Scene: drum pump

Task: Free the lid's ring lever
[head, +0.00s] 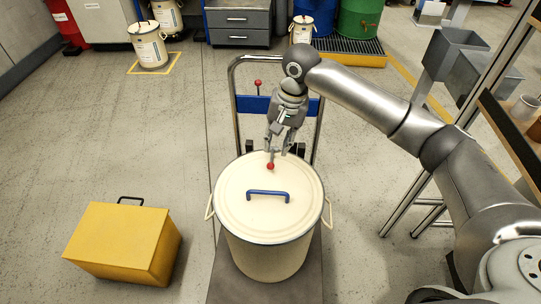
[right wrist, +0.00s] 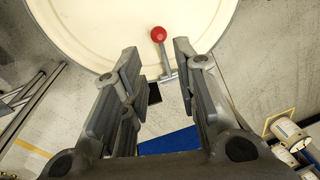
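A large cream drum (head: 265,260) stands on a grey platform, with its lid (head: 240,192) on top. The lid has a blue handle (head: 267,192) across it. The ring lever's red ball knob (head: 270,166) sits at the lid's far edge. My right gripper (head: 279,152) is over that far edge, just above and behind the knob. In the right wrist view, my right gripper (right wrist: 160,60) is open, and the knob (right wrist: 158,34) and its grey stem (right wrist: 167,68) show between the fingers. I cannot tell whether the fingers touch the stem. My left gripper is not in view.
The hand truck's frame (head: 234,75) rises behind the drum, with a blue panel (head: 252,104) and another red knob (head: 258,82). A yellow box (head: 120,240) lies on the floor to the left. A shelf stands at the right. The left floor is largely clear.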

